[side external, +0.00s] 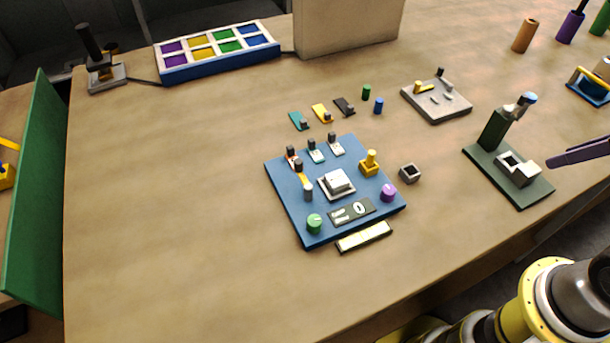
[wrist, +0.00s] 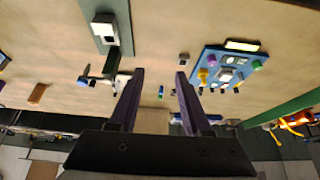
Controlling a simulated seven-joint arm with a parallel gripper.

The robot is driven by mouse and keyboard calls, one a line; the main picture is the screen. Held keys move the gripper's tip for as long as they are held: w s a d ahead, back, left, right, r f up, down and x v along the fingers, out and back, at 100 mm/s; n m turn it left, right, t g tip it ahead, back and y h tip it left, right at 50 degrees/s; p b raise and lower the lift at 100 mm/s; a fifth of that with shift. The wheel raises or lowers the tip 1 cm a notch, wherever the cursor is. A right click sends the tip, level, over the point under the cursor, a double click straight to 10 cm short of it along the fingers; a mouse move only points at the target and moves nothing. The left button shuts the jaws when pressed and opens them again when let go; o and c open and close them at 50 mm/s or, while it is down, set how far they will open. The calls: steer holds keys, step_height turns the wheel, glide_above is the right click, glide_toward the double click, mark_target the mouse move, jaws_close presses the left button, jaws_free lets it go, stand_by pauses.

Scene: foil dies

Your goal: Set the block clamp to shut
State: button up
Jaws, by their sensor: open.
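My gripper (wrist: 160,73) is open and empty in the wrist view, with two purple fingers apart. In the side external view, only a purple finger part (side external: 582,152) shows at the right edge, beside the dark green stand. I cannot tell for certain which fixture is the block clamp. A blue board (side external: 290,215) carries a white block (side external: 337,183), a yellow upright piece (side external: 370,163) and small levers; it also shows in the wrist view (wrist: 211,57). The dark green stand (side external: 484,171) has an upright with a blue-tipped lever and a pale block (side external: 518,170).
A grey plate (side external: 437,108) with small parts lies behind the board. A small dark square ring (side external: 410,172) sits between board and stand. A tray with coloured compartments (side external: 220,65) and a beige box (side external: 345,25) stand at the back. The left front table is clear.

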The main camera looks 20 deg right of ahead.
steer(key=shift+o, duration=0.4)
steer(key=w+a+r+n, duration=0.2)
steer(key=w+r+n, duration=0.5)
steer(key=r, duration=0.4)
steer(key=w+a+r+n+g, duration=0.25)
steer(key=w+a+n, duration=0.35)
steer(key=w, duration=0.5)
steer(key=n+g, duration=0.3)
steer(key=n, duration=0.2)
glide_above(298, 161)
step_height(298, 161, down, 15)
step_height(298, 161, down, 13)
steer(key=shift+f, duration=0.15)
